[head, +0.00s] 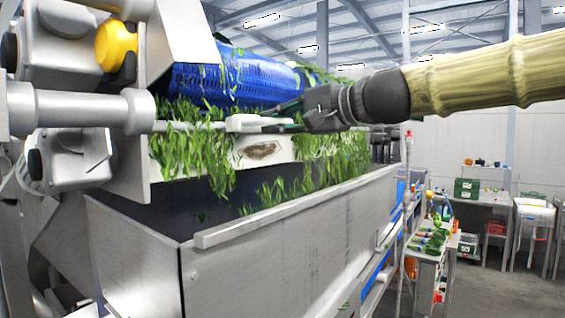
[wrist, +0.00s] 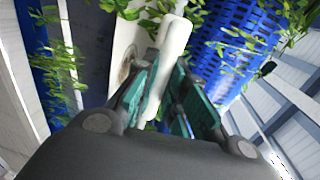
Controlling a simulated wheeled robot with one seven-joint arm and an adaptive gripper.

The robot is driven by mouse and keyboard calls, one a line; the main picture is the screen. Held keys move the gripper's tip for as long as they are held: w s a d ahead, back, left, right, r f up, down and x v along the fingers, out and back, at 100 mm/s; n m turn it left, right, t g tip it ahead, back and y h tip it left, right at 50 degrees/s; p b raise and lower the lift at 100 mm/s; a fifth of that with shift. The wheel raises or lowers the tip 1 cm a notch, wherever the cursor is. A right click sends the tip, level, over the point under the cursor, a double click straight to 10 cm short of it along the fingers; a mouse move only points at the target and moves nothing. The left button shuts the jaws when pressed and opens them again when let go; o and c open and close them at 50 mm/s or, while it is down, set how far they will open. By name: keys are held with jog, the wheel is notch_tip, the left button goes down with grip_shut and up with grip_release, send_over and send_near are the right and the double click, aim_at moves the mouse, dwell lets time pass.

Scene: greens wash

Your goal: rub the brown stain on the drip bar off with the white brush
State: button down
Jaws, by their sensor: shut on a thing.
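The white brush (head: 248,123) is held level at the top of the white drip bar (head: 282,151). The brown stain (head: 262,150) is a dark oval smear on the bar's front face, just below the brush. In the wrist view the stain (wrist: 126,62) is partly hidden, on the bar (wrist: 122,32) left of the brush (wrist: 174,40). My gripper (head: 288,117) comes in from the right, its teal fingers (wrist: 168,92) shut on the brush handle. I cannot tell whether the brush touches the bar.
Green leaves (head: 195,145) hang over the bar on both sides of the stain. A blue perforated drum (head: 225,80) lies behind. A steel trough wall (head: 290,230) stands in front below. Grey pipes and a yellow knob (head: 116,47) crowd the left.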

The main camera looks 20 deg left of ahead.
notch_tip(320, 180, down, 7)
jog(key=b, duration=0.6)
jog(key=shift+w+r, duration=0.2)
jog(key=shift+w, duration=0.25)
jog(key=shift+a+f+b, duration=0.1)
jog(key=shift+f+b, duration=0.05)
jog(key=shift+b, duration=0.6)
jog(key=shift+a+y+b, duration=0.15)
jog(key=shift+y+b, duration=0.15)
jog(key=shift+b, duration=0.65)
jog(key=shift+r, duration=0.2)
jog(key=shift+x, duration=1.05)
jog(key=shift+w+r, duration=0.1)
jog(key=shift+w, duration=0.05)
